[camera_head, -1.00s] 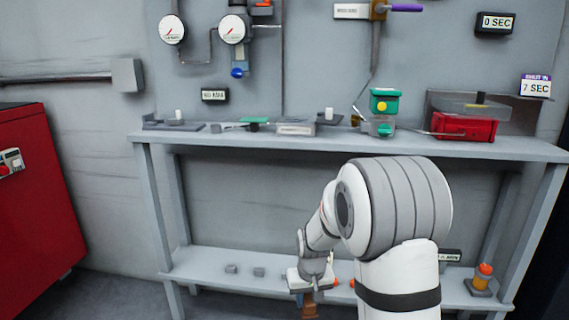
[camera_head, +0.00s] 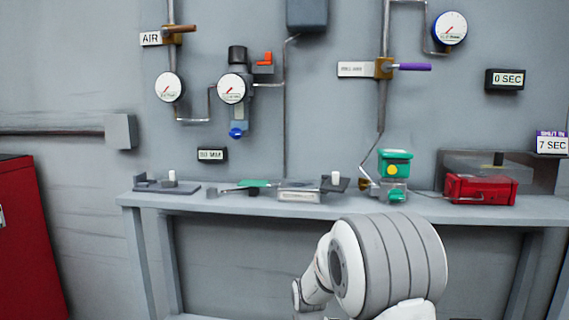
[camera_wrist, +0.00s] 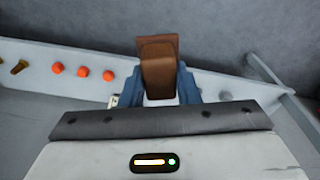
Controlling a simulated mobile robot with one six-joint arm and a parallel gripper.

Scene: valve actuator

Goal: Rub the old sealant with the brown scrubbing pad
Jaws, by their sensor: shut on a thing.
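In the wrist view my gripper (camera_wrist: 160,92) is shut on a brown block-like thing, which looks like the brown scrubbing pad (camera_wrist: 158,62). Blue fingers stand on both sides of it, and it sticks out past their tips. In the head view my arm is at the lower middle, and the gripper is out of the picture below. I cannot make out the old sealant in either view.
Several orange caps (camera_wrist: 82,72) and a brass fitting (camera_wrist: 20,66) lie on a pale shelf (camera_wrist: 215,86) in the wrist view. The upper bench (camera_head: 235,205) carries a green-topped actuator (camera_head: 395,163), a red box (camera_head: 480,190) and small fixtures. Gauges and pipes line the wall.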

